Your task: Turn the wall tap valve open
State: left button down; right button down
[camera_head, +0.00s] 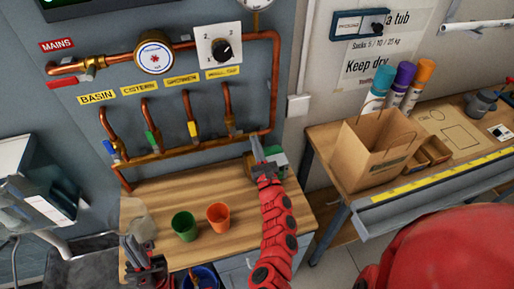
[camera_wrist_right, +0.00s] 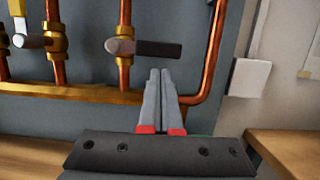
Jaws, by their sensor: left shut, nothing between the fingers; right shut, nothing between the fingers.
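The wall tap valve (camera_head: 231,127) is the rightmost of the labelled valves on the copper manifold. In the right wrist view its dark lever (camera_wrist_right: 145,48) points sideways to the right, across its vertical pipe. My right gripper (camera_head: 256,140) is raised close to the wall, right of and slightly below this valve. In the right wrist view my right gripper (camera_wrist_right: 160,75) is shut and empty, its tips just below the lever's outer part; contact cannot be told. My left gripper (camera_head: 130,246) is shut and empty, low at the left near the bench's front.
Basin (camera_head: 115,148), cistern (camera_head: 152,138) and shower (camera_head: 193,129) valves sit to the left on the manifold. A green cup (camera_head: 184,226) and an orange cup (camera_head: 218,218) stand on the wooden bench. A copper pipe (camera_head: 275,85) rises at the right. A paper bag (camera_head: 372,150) stands on the right table.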

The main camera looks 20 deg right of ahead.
jog(key=shift+r, duration=0.3)
